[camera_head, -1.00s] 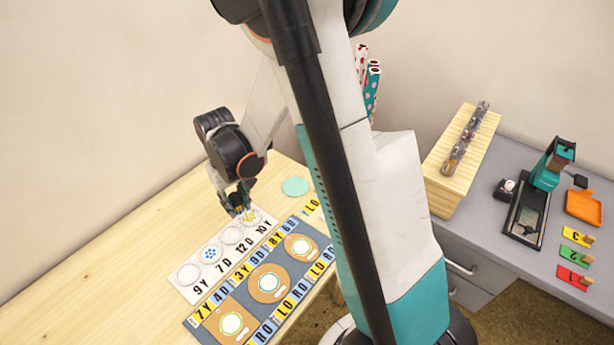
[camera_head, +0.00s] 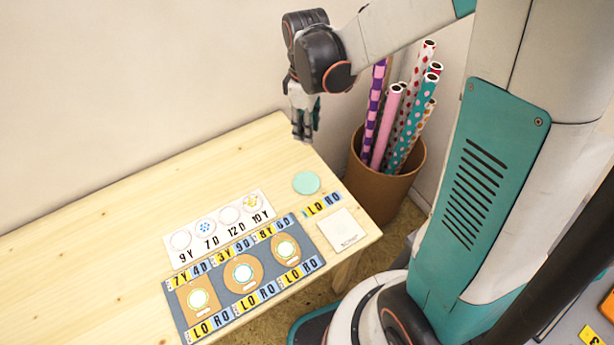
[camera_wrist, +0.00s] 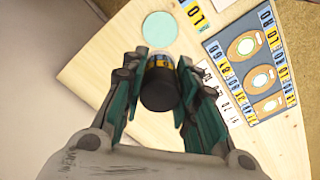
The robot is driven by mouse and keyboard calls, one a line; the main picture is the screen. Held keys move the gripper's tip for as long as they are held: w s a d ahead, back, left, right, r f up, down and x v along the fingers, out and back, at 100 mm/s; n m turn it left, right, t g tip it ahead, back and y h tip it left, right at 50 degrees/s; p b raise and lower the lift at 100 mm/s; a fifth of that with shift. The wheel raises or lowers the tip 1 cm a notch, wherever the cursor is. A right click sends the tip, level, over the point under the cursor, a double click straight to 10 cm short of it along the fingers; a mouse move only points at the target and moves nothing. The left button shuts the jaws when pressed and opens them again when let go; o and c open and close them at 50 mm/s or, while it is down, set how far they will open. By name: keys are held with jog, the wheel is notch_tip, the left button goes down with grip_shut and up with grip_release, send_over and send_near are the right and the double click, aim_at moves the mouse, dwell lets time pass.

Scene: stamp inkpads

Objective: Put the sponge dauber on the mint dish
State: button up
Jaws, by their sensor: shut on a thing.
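The mint dish (camera_head: 306,183) is a flat pale-green disc on the wooden table. It lies near the table's right back edge and shows in the wrist view (camera_wrist: 159,29) at the top. My gripper (camera_head: 304,132) is raised above the table's back edge, above and behind the dish. In the wrist view my gripper (camera_wrist: 160,66) is shut on the sponge dauber (camera_wrist: 158,92), a dark round-ended cylinder with a yellow and blue band. The dauber's far end is hidden, and the dauber cannot be made out in the head view. The dish is bare.
A white card (camera_head: 220,222) with round spots and labels lies left of the dish. A grey-blue mat (camera_head: 215,307) with several tan pads lies in front. A white square (camera_head: 342,230) is at the right edge. A brown bin (camera_head: 385,190) of patterned rolls stands beyond the table.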

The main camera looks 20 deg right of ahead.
notch_tip(320, 180, down, 20)
jog(key=b, duration=0.7)
jog(key=shift+r, duration=0.15)
jog(key=shift+f+b, duration=0.2)
jog(key=shift+b, duration=0.15)
jog(key=o, duration=0.9)
jog(key=shift+r, duration=0.1)
